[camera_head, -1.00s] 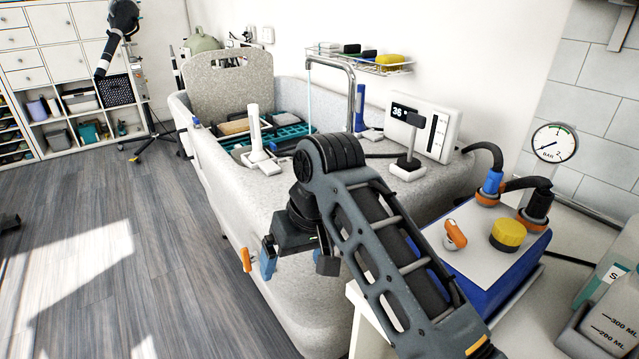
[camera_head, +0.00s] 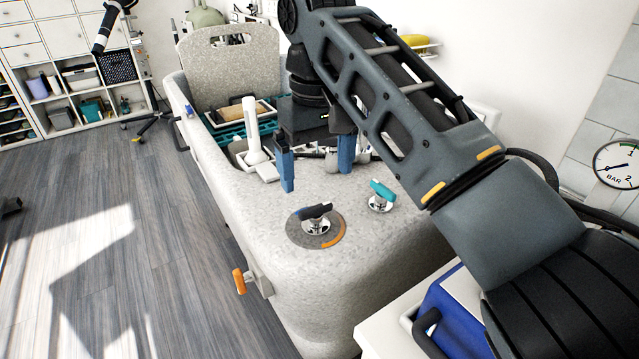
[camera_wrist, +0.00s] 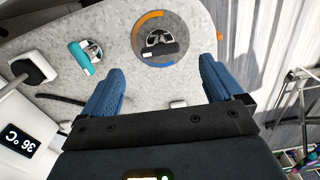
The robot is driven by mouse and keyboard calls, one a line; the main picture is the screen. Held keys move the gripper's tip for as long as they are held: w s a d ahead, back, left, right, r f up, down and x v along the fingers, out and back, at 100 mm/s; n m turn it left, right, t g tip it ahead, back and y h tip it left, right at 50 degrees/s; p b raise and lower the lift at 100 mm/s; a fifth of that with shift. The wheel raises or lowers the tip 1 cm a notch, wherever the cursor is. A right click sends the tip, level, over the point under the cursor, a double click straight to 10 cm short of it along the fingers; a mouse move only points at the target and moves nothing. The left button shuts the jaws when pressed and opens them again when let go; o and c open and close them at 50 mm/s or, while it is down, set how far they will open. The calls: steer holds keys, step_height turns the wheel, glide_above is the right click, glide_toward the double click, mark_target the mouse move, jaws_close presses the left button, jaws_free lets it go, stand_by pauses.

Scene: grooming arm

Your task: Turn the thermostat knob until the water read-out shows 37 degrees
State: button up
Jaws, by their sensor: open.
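The thermostat knob (camera_head: 316,212) has a dark lever handle on a chrome stem. It stands on a round plate with a blue and orange arc, on the tub's front deck. In the wrist view the knob (camera_wrist: 160,46) lies ahead of the fingertips. My gripper (camera_head: 316,178) is open and empty, its blue fingers pointing down above and behind the knob, apart from it. In the wrist view my gripper (camera_wrist: 160,76) shows both fingers spread. The water read-out (camera_wrist: 20,140) reads 36 °C, seen upside down; my arm hides it in the head view.
A teal-handled tap (camera_head: 381,195) stands right of the knob. A white upright handle (camera_head: 253,130) stands behind, left of my gripper. A pressure gauge (camera_head: 618,164) hangs at the right.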

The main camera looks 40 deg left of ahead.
mark_target(317, 209)
steer(key=shift+w+f, duration=0.1)
steer(key=shift+f, duration=0.05)
step_height(317, 209, down, 7)
steer(key=shift+f+p, duration=0.15)
steer(key=shift+p, duration=0.2)
steer(key=shift+c, duration=0.3)
steer(key=c, duration=1)
steer(key=shift+r+m+p, duration=0.25)
steer(key=shift+m+p, duration=0.05)
steer(key=shift+p, duration=0.55)
steer(key=shift+f+m, duration=0.15)
steer(key=shift+m, duration=0.15)
steer(key=o, duration=1.1)
steer(key=shift+c, duration=0.2)
